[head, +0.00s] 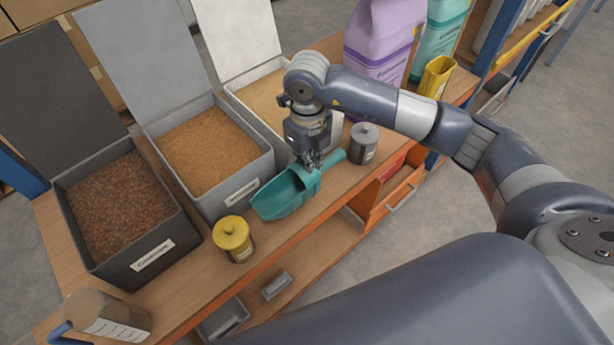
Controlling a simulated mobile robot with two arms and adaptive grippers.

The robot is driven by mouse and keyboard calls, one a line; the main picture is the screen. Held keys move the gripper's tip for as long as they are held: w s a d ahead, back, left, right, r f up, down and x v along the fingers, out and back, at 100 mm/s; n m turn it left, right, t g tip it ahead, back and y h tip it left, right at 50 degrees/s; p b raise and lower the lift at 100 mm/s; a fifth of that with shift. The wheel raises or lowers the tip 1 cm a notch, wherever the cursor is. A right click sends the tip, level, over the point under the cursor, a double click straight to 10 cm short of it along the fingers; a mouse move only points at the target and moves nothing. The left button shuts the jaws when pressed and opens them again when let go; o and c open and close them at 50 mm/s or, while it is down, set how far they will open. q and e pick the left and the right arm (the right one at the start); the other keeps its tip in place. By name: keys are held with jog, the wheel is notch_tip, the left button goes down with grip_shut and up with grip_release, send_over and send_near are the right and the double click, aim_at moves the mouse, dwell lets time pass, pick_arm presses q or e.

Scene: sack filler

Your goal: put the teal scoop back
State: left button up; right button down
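The teal scoop (283,196) is near the front edge of the wooden workbench, in front of the bins. Its bowl points to the lower left and its handle (334,156) to the upper right. My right gripper (312,165) points down from above, with its fingertips at the joint between bowl and handle. The fingers are small and partly merge with the scoop, so I cannot tell whether they are closed on it. I cannot tell whether the scoop rests on the bench or hangs just above it. My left gripper is not in view.
Open bins of dark brown (118,203), orange-brown (210,147) and pale (264,98) grains line the bench. A yellow-lidded canister (233,240) and a grey canister (364,144) stand close to the scoop.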

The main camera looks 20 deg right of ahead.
notch_tip(320, 180, down, 4)
jog(key=shift+r, duration=0.15)
jog(key=shift+f, duration=0.25)
jog(key=c, duration=1.8)
grip_release()
jog(key=shift+r+p, duration=0.3)
notch_tip(320, 180, up, 12)
jog(key=shift+w+f+b, duration=0.15)
jog(key=shift+b, duration=0.35)
